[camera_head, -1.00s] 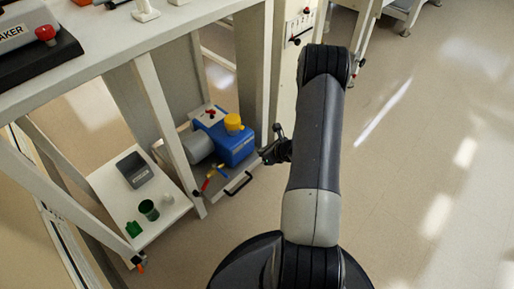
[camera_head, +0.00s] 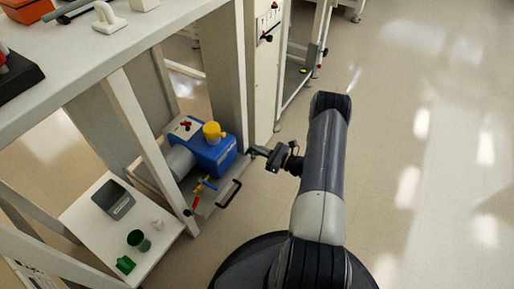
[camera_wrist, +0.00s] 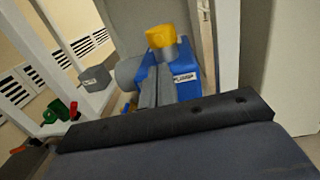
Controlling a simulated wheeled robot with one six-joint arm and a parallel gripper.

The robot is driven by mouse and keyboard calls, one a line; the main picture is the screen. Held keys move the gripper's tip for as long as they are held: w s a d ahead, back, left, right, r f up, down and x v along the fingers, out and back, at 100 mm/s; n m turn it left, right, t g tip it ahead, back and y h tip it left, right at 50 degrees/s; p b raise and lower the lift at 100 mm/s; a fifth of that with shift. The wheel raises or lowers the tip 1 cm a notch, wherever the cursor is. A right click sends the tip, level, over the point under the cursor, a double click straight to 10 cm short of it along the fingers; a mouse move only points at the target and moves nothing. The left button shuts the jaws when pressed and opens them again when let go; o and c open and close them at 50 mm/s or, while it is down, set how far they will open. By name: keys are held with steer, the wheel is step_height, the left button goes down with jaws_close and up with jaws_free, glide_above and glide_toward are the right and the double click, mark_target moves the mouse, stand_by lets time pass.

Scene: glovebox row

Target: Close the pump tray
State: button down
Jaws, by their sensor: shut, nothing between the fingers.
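The pump tray (camera_head: 213,203) is a grey shelf low under the bench, standing out past the frame on its front side. It has a black bar handle (camera_head: 231,194) on its front edge. A blue pump (camera_head: 214,156) with a yellow cap (camera_head: 213,132) and a grey motor sits on it. The pump also shows in the wrist view (camera_wrist: 186,82). My gripper (camera_head: 254,151) is shut and empty, to the right of the pump and above the handle, apart from both. In the wrist view its fingers (camera_wrist: 155,86) are together in front of the pump. The handle is hidden there.
A white lower shelf (camera_head: 90,222) at left holds a dark grey box (camera_head: 113,199), a green cup (camera_head: 138,240) and a green piece (camera_head: 125,265). A bench leg (camera_head: 150,150) stands beside the tray. A white cabinet (camera_head: 263,75) is behind my gripper. The floor at right is clear.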

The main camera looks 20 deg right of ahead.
steer(key=b+x, duration=0.2)
steer(key=x, duration=0.9)
steer(key=shift+a+b, duration=0.15)
steer(key=shift+b, duration=0.2)
steer(key=shift+w, duration=0.2)
